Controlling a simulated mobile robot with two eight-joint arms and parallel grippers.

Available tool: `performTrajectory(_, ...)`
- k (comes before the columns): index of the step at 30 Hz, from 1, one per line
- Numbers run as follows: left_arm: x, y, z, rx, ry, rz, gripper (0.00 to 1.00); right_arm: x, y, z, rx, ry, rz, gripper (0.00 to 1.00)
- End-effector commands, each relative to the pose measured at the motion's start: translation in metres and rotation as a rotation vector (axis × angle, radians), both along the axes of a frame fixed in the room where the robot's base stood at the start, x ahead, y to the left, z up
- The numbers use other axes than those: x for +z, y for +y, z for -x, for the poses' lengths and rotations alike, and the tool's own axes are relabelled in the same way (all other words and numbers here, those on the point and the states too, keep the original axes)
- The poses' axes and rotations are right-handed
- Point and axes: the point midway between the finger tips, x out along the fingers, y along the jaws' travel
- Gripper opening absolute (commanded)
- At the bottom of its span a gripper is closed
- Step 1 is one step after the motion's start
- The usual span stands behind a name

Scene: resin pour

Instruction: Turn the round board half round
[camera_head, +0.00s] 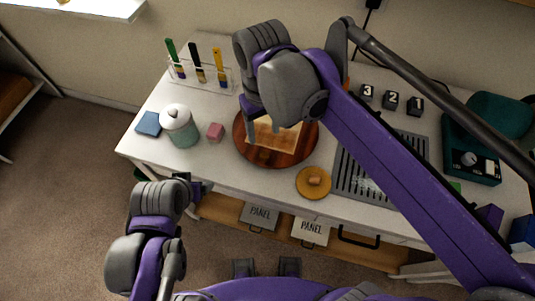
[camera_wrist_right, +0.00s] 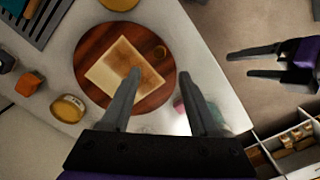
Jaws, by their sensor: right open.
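The round board (camera_head: 243,143) is dark reddish wood and lies flat on the white table. A pale square panel (camera_head: 276,142) lies on it, with a tan patch. In the right wrist view the board (camera_wrist_right: 88,58) and panel (camera_wrist_right: 108,72) show more fully. My right gripper (camera_wrist_right: 160,74) is open and empty over the board, one finger in front of the panel, the other past the rim. I cannot tell its height. In the head view my right arm hides the board's far part. My left gripper (camera_head: 203,188) is at the table's front edge; its fingers (camera_wrist_right: 250,62) look apart and empty.
A white-lidded jar (camera_head: 180,127), pink cube (camera_head: 215,132) and blue cloth (camera_head: 149,124) lie left of the board. A brush rack (camera_head: 205,78) stands behind. A round yellow lid (camera_head: 312,183) is in front right, a slotted grey rack (camera_head: 360,185) to the right.

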Motion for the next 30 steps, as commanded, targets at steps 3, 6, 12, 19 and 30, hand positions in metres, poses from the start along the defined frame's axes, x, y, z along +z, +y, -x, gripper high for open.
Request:
performTrajectory(3,-0.001,0.000,0.000,0.001,0.000,0.000,0.79,-0.013,0.000,0.000,0.000,0.001,0.000,0.61)
performTrajectory(6,-0.003,0.000,0.001,0.000,0.002,0.000,0.79,-0.031,0.000,0.000,-0.001,0.000,0.000,0.61)
performTrajectory(12,-0.006,0.000,0.002,0.000,0.005,0.000,0.79,-0.070,0.000,0.000,-0.002,0.000,0.000,0.61)
performTrajectory(19,-0.009,0.000,0.003,-0.001,0.007,0.000,0.79,-0.099,-0.001,0.000,-0.002,-0.001,0.000,0.61)
performTrajectory(30,-0.009,0.000,0.003,-0.001,0.007,0.000,0.79,-0.105,-0.001,0.000,-0.002,-0.001,0.000,0.61)
